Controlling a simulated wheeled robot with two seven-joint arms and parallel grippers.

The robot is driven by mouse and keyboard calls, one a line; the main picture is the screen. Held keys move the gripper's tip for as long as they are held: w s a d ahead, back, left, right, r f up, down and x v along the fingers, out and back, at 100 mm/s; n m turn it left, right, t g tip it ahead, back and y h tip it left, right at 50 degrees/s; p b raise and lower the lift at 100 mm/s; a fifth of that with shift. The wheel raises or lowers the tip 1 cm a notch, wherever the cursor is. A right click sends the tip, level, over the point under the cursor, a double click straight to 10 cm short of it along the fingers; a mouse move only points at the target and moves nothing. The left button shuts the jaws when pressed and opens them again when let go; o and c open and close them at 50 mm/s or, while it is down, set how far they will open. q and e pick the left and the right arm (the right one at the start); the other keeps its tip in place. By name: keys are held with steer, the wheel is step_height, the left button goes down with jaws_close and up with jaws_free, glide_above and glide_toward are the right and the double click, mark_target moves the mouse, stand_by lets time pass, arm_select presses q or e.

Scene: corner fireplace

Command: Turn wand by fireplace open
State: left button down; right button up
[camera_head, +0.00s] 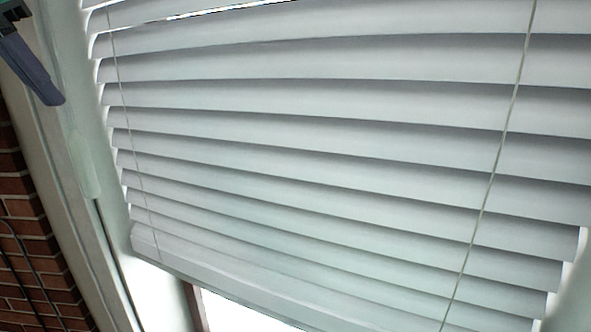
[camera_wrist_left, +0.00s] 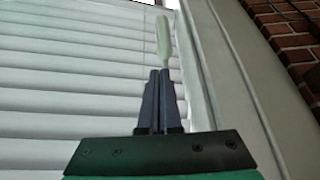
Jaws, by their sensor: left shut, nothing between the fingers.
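The pale, slim wand (camera_head: 84,168) hangs at the left edge of the white blinds (camera_head: 330,110), in front of the window frame, in the head view. In the left wrist view the wand (camera_wrist_left: 163,42) stands just past the fingertips, near the right edge of the blinds (camera_wrist_left: 75,75). My left gripper (camera_head: 52,96) comes in at the top left of the head view, apart from the wand's thick end in the picture. In the left wrist view its dark fingers (camera_wrist_left: 160,72) are together and hold nothing. Whether the fingertips touch the wand I cannot tell. My right gripper is not in view.
The window frame (camera_head: 58,150) runs down the left, with a red brick wall (camera_head: 25,225) beside it. Thin cords (camera_head: 490,185) cross the slats. The slats are tilted, with bright glass showing below the bottom rail (camera_head: 200,278).

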arm_select(q)
steer(key=d, duration=0.1)
steer(key=b, duration=0.1)
glide_above(79, 159)
steer(key=s, duration=0.3)
steer(key=shift+n, duration=0.4)
step_height(79, 159, down, 5)
steer(key=shift+w+f, duration=0.1)
steer(key=shift+f, duration=0.05)
steer(key=shift+d+f+b, duration=0.1)
steer(key=shift+f+b, duration=0.2)
steer(key=shift+f, duration=0.05)
steer(key=shift+d+f, duration=0.15)
steer(key=shift+d, duration=0.3)
steer(key=shift+a, duration=0.3)
steer(key=shift+w+d+p, duration=0.1)
steer(key=shift+w+p, duration=0.15)
steer(key=shift+p, duration=0.05)
